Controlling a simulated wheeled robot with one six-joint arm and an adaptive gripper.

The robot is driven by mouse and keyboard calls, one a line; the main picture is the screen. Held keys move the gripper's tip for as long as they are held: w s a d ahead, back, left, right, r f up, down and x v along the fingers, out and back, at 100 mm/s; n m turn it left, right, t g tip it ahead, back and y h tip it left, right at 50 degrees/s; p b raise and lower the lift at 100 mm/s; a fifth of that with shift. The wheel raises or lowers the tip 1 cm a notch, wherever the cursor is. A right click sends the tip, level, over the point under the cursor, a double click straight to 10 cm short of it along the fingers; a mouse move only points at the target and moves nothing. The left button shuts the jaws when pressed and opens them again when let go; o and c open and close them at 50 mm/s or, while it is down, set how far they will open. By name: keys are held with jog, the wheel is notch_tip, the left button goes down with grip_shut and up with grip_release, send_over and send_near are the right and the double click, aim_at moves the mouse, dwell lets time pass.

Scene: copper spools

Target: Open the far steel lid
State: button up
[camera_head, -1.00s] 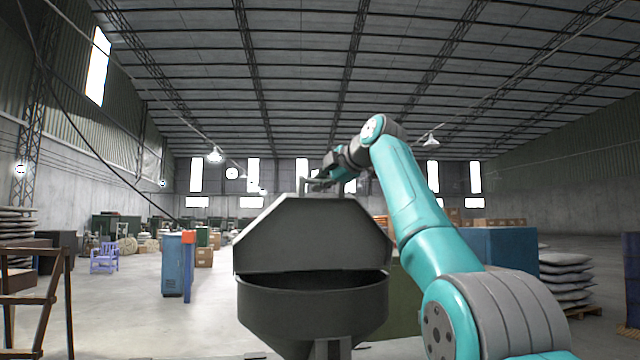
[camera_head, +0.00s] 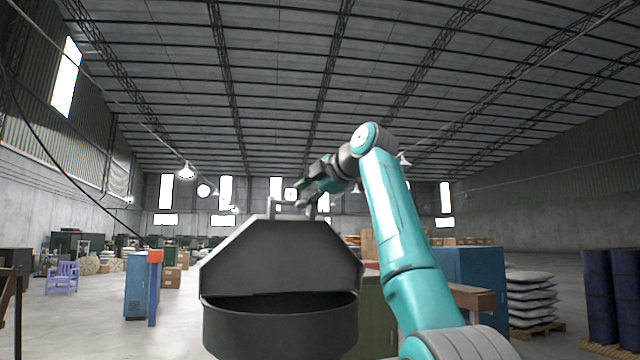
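A dark grey steel lid (camera_head: 282,258) stands raised and tilted at the back of a round dark steel bin (camera_head: 280,328), and the bin's mouth shows as a dark gap below it. A bar handle (camera_head: 272,208) rises from the lid's top edge. My gripper (camera_head: 303,199) is at the right part of this handle, at the end of my teal arm. Its fingers are small and dark here. I cannot tell whether they touch the handle or how far apart they are. No second lid can be made out.
A green cabinet (camera_head: 376,318) and a blue box (camera_head: 468,272) stand behind my arm on the right. Stacked sacks (camera_head: 530,298) and blue drums (camera_head: 602,295) are farther right. A blue cabinet (camera_head: 138,285) stands left of the bin, with open floor between.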

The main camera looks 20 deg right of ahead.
jog(key=v, duration=0.6)
jog(key=shift+s+d, duration=0.1)
jog(key=shift+s, duration=0.05)
jog(key=c, duration=0.7)
jog(key=f+m, duration=0.1)
jog(key=m, duration=0.1)
jog(key=a+m+t+h, duration=0.1)
jog(key=m, duration=0.1)
jog(key=shift+a+f, duration=0.2)
jog(key=shift+f, duration=0.15)
grip_shut()
jog(key=m+t+h, duration=0.5)
jog(key=m+t, duration=0.1)
jog(key=m, duration=1.1)
send_near(293, 203)
jog(key=w, duration=0.2)
jog(key=w+r, duration=0.1)
jog(key=w, duration=0.4)
jog(key=shift+d+r, duration=0.1)
jog(key=shift+r, duration=0.15)
